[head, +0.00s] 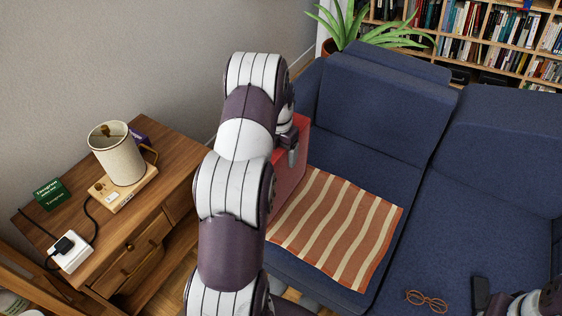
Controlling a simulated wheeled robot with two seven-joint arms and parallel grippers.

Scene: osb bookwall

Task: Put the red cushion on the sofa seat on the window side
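The red cushion (287,183) stands on edge at the left end of the blue sofa (365,150), beside a striped throw. My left arm hides much of it. My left gripper (291,150) is at the cushion's upper part, with a grey finger in front of its red face. The other finger is hidden, so I cannot tell whether the gripper is closed on it. My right gripper (482,296) shows only partly at the bottom right, over the sofa's front; its opening cannot be judged. I cannot make out a window.
The orange-and-cream striped throw (338,226) covers part of the left seat. Glasses (427,300) lie on the right seat. A wooden side table (150,215) with a lamp (117,155) stands left. A plant (350,28) and bookshelves (480,35) are behind the sofa.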

